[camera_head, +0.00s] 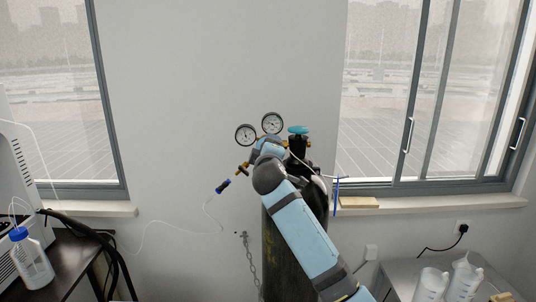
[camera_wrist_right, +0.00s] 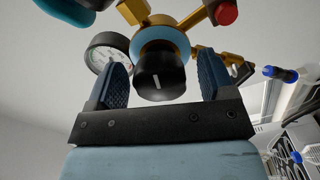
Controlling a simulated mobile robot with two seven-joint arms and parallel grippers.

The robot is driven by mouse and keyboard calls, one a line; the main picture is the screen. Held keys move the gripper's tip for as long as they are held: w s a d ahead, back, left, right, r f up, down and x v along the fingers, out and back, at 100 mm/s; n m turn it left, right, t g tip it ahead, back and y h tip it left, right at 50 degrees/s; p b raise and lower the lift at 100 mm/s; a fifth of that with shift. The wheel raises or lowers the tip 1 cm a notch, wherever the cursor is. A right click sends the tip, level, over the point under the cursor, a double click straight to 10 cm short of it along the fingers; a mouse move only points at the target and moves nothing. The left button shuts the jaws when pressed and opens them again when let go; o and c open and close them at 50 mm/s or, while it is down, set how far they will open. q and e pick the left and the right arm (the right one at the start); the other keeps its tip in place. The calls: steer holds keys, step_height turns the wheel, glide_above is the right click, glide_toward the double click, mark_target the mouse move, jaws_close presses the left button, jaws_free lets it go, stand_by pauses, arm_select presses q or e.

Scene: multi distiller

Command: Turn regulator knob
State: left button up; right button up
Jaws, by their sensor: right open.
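The regulator knob (camera_wrist_right: 161,76) is black with a white line and sits on the brass regulator body (camera_wrist_right: 162,35) with a light blue ring. In the right wrist view it shows between the two dark blue fingers of my right gripper (camera_wrist_right: 162,84), which is open with a gap on each side of the knob. In the head view my right arm covers the knob, and the right gripper (camera_head: 265,148) is partly seen just below two round gauges (camera_head: 272,123). The gas cylinder (camera_head: 280,250) stands dark behind my arm. My left gripper is in neither view.
A teal valve handle (camera_head: 298,129) tops the cylinder beside the gauges. A blue fitting (camera_head: 223,186) with a thin tube hangs at left. A chain (camera_head: 253,265) fixes to the wall. A side table (camera_head: 65,262) is at left, white jugs (camera_head: 432,284) at lower right.

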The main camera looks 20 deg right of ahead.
steer(key=b+v, duration=0.2)
steer(key=v, duration=1.1)
steer(key=shift+s, duration=0.4)
steer(key=shift+a, duration=0.1)
steer(key=s+f+m+g+y+p, duration=0.1)
steer(key=s+f+g+y+p, duration=0.3)
steer(key=f, duration=0.9)
steer(key=s+f+m+y, duration=0.15)
steer(key=s+f, duration=0.45)
steer(key=f, duration=0.8)
steer(key=s+f+m+g+y+p, duration=0.1)
steer(key=s+f+m, duration=0.1)
steer(key=s+f, duration=0.5)
steer(key=s+f+m+g+y+p, duration=0.1)
steer(key=s+f+m, duration=0.2)
steer(key=s+f, duration=0.5)
steer(key=s, duration=0.8)
steer(key=shift+s+d+f+y+p, duration=0.3)
steer(key=shift+s+y, duration=0.05)
